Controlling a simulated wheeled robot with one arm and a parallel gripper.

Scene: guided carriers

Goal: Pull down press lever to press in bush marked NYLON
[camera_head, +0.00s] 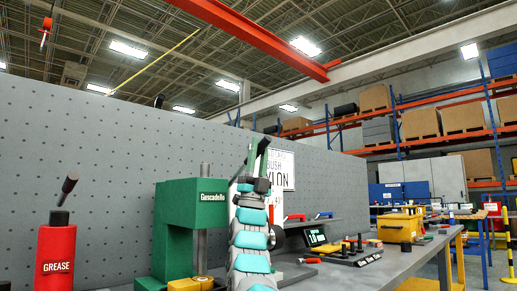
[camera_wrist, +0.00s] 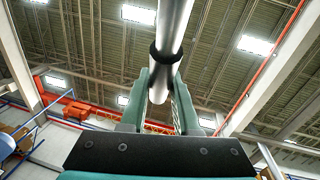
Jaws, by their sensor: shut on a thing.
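My gripper (camera_head: 258,155) points up in front of the pegboard in the head view, to the right of the green press (camera_head: 175,230) labelled Guscadello. In the wrist view my gripper (camera_wrist: 160,92) has its two green fingers closed on a bare metal bar with a dark collar (camera_wrist: 172,22), which I take to be the press lever. The bar runs upward and out of frame. In the head view my arm hides most of the lever. A white sign (camera_head: 285,168) behind my gripper shows "BUSH" and "YLON", its left part covered. I cannot make out the bush itself.
A red GREASE bottle (camera_head: 57,255) stands at the left. A yellow object (camera_head: 190,285) lies at the press's foot. Right of my arm, the grey bench (camera_head: 400,265) holds a small display (camera_head: 315,236), a block with black knobs (camera_head: 350,252) and a yellow box (camera_head: 398,227).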

